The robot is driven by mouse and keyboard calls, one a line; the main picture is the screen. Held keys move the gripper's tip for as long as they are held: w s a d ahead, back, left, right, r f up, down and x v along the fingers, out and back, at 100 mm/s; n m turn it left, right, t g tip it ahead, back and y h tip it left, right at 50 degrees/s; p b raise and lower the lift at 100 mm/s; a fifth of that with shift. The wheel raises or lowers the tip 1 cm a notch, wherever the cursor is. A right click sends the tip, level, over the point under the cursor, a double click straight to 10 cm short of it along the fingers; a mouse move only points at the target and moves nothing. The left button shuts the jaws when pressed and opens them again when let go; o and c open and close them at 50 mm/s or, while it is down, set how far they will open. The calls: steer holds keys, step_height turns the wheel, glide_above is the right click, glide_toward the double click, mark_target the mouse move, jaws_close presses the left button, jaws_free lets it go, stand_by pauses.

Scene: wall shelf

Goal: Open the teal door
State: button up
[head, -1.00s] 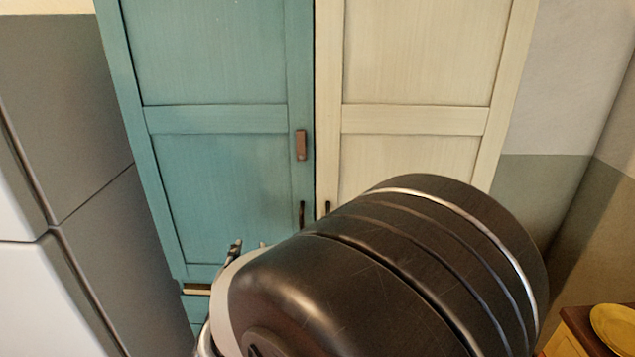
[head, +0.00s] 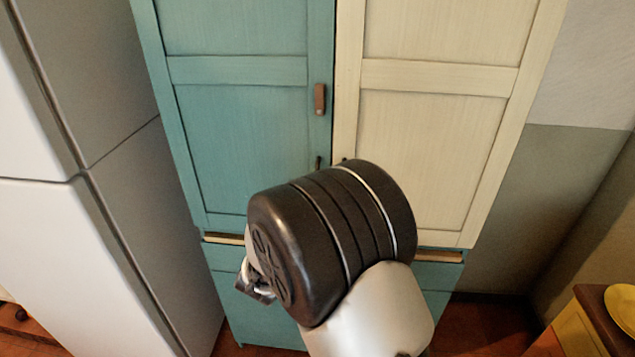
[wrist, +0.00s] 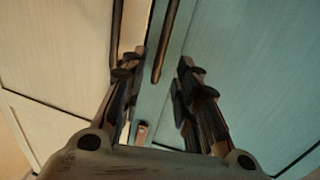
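The teal door (head: 240,130) is the left door of a tall cupboard and looks shut. A small brown block (head: 319,99) sits on its right edge, and a dark bar handle (head: 318,162) is just below, partly hidden by my arm. In the wrist view the teal door (wrist: 255,80) fills the right side, and its dark handle (wrist: 166,45) reaches down between my fingers. My gripper (wrist: 160,82) is open, its two fingers spread on either side of the handle's end. I cannot tell whether they touch it. In the head view my arm hides most of the gripper.
The cream door (head: 435,110) stands beside the teal one, with its own dark handle (wrist: 117,40) close by my left finger in the wrist view. A yellow plate (head: 622,305) is at lower right.

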steer(key=b+x, duration=0.1)
steer(key=x, duration=0.5)
steer(key=shift+w+d, duration=0.15)
steer(key=shift+w, duration=0.05)
jaws_close()
stand_by(0.5)
